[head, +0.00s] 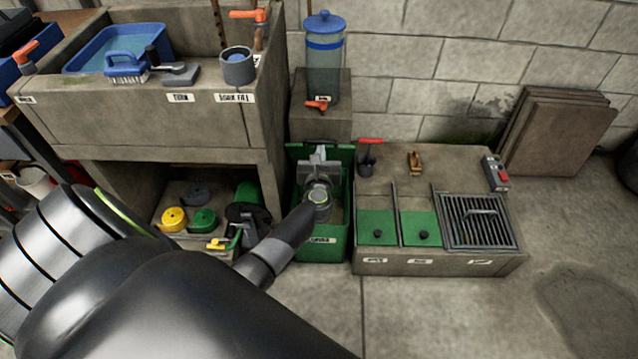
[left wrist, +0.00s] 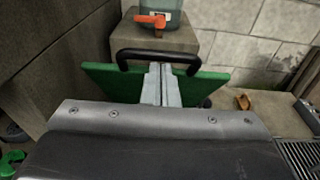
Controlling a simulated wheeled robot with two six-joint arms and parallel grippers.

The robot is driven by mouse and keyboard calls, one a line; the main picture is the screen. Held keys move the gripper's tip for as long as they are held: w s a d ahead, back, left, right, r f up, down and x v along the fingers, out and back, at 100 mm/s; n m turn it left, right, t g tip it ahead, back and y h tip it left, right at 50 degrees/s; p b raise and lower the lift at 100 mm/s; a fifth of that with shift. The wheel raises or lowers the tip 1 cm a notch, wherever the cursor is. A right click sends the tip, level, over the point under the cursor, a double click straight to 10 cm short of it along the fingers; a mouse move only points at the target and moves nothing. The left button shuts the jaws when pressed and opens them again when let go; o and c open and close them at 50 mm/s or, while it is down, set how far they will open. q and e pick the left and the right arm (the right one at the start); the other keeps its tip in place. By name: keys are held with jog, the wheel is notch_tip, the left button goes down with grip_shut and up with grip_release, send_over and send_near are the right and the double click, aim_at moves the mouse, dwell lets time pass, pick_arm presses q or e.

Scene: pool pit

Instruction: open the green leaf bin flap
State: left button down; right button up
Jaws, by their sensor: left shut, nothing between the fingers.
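The green leaf bin (head: 322,250) stands between the stone sink and the low concrete block. Its green flap (head: 342,155) appears raised at the back of the bin, and part of the bin's inside shows. In the left wrist view the flap (left wrist: 211,86) is a green panel with a black bar handle (left wrist: 160,54) along its top. My left gripper (head: 319,155) is over the bin, in front of the flap. In the left wrist view its fingers (left wrist: 161,84) are together and empty, just below the handle. Whether they touch the flap is unclear. My right gripper is not in view.
The low block (head: 440,265) with green lids and a grate (head: 478,222) is right of the bin. A blue-lidded canister (head: 324,70) stands on a pedestal behind. The sink (head: 130,125) is left. Open floor lies at the right front.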

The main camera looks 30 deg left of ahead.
pick_arm(q)
jog(key=shift+w+a+r+p, duration=0.4)
jog(key=shift+w+r+p, duration=0.25)
jog(key=shift+w+r, duration=0.05)
jog(key=w, duration=0.1)
jog(key=w+a+r, duration=0.1)
jog(key=w, duration=0.1)
jog(key=shift+a+r+p, duration=0.35)
jog(key=shift+a+p, duration=0.05)
jog(key=shift+w+a+r+b, duration=0.15)
jog(key=shift+w+a+r, duration=0.15)
jog(key=shift+w+a, duration=0.35)
jog(key=shift+w+a+r+b, duration=0.15)
jog(key=shift+w+a+r, duration=0.15)
jog(key=shift+w, duration=0.6)
jog(key=shift+w+a+r+b, duration=0.15)
jog(key=shift+w+a+r, duration=0.1)
jog(key=shift+w+a, duration=0.4)
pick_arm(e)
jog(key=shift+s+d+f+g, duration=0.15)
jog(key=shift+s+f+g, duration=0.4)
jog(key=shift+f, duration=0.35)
pick_arm(q)
jog(key=shift+w+d, duration=0.1)
jog(key=shift+d, duration=0.05)
